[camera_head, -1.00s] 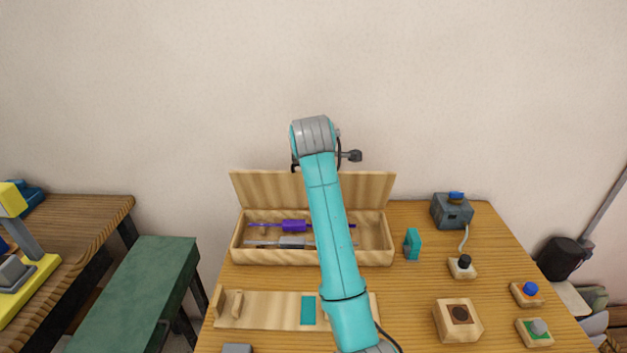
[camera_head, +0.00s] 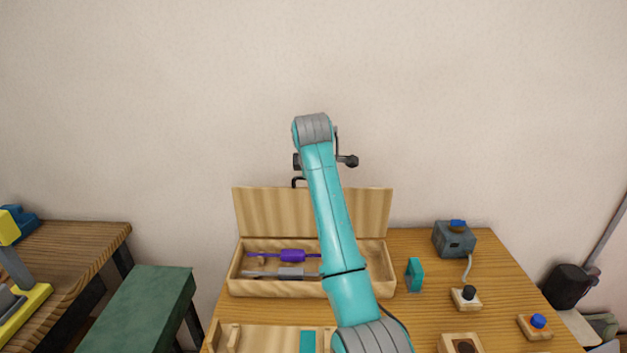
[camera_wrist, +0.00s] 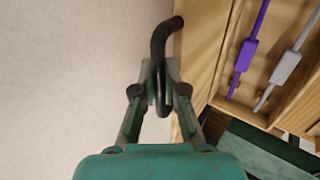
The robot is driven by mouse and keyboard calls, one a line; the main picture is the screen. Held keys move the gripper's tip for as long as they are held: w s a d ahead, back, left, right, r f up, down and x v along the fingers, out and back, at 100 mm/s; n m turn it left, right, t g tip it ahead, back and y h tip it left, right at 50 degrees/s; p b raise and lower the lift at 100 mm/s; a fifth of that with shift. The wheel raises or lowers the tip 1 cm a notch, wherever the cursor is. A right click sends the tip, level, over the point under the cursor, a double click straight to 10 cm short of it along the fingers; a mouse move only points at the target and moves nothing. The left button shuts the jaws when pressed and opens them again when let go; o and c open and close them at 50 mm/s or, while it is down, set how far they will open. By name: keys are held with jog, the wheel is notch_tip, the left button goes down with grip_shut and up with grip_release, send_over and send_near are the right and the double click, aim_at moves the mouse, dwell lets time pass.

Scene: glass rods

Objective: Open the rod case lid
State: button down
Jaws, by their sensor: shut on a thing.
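The wooden rod case (camera_head: 245,289) sits at the back of the table. Its lid (camera_head: 262,213) stands up steeply along the rear edge, with the case open below it. A purple rod (camera_head: 292,256) and a grey rod (camera_head: 291,272) lie inside; both also show in the wrist view, the purple (camera_wrist: 246,54) and the grey (camera_wrist: 285,68). In the wrist view my gripper (camera_wrist: 160,82) is shut on a black curved handle (camera_wrist: 160,42) beside the wood.
A teal block (camera_head: 415,275), a grey box with a blue top (camera_head: 454,239) and a black-knobbed switch (camera_head: 466,297) stand right of the case. A wooden tray (camera_head: 265,338) lies in front. The wall is close behind the lid.

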jog(key=c, duration=1.2)
grip_release()
jog(key=v, duration=1.2)
jog(key=shift+s, duration=0.1)
